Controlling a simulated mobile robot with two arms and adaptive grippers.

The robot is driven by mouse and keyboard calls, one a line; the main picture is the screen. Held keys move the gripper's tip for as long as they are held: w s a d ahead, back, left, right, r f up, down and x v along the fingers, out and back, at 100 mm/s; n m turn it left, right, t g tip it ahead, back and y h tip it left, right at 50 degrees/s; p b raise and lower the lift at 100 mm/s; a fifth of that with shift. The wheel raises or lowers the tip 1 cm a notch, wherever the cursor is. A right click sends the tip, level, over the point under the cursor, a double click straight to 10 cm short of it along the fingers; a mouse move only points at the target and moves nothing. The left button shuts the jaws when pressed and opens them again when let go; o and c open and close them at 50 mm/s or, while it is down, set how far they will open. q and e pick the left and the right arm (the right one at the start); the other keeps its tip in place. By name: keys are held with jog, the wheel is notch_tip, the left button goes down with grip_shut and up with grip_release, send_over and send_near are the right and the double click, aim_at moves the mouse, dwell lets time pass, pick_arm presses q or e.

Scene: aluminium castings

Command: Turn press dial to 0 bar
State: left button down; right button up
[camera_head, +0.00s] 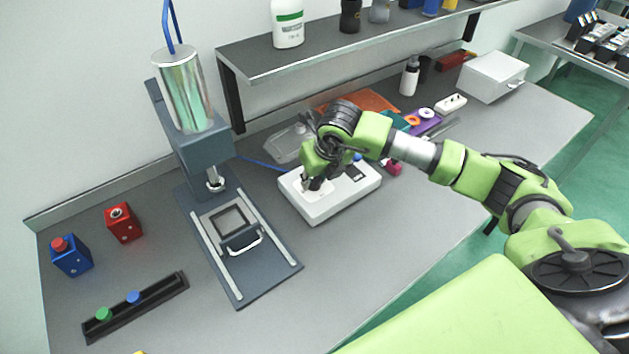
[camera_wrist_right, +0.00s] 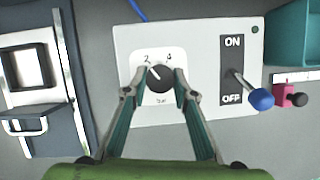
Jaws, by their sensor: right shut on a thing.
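The press dial (camera_wrist_right: 161,80) is a round black knob with a white pointer mark, on a white plate with "2", "4" and "bar" printed around it. The pointer is tilted up and left, toward the "2"; a 0 mark is not visible. The dial sits on the white control box (camera_head: 320,211), also in the wrist view (camera_wrist_right: 200,40). My right gripper (camera_wrist_right: 160,84) is shut on the dial, one fingertip on each side. In the head view my right gripper (camera_head: 315,186) comes down over the box's left part and hides the dial. My left gripper is not in view.
A lever with a blue ball (camera_wrist_right: 261,99) stands beside the ON/OFF plate, right of the dial. The press (camera_head: 190,130) stands left of the box. Behind are an orange cloth (camera_head: 368,101) and a shelf (camera_head: 350,45).

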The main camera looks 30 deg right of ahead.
jog(key=n+y+b, duration=0.1)
jog(key=n+b, duration=0.1)
jog(key=b, duration=0.1)
jog(key=n+y+b, duration=0.1)
jog(key=n+b, duration=0.2)
jog(key=shift+w+d+f, duration=0.1)
jog(key=shift+d+f, duration=0.1)
jog(key=n+b, duration=0.1)
jog(key=n, duration=0.1)
jog(key=shift+d+r+n+g+y+b, duration=0.1)
jog(key=shift+n+g+y+b, duration=0.25)
jog(key=shift+n+g+y, duration=0.05)
jog(key=shift+r+n+g+y+b, duration=0.15)
jog(key=shift+n+g+y+b, duration=0.4)
jog(key=shift+n, duration=0.85)
jog(key=o, duration=1.1)
jog(key=shift+r, duration=0.1)
jog(key=v, duration=1.1)
jog(key=shift+r, duration=0.4)
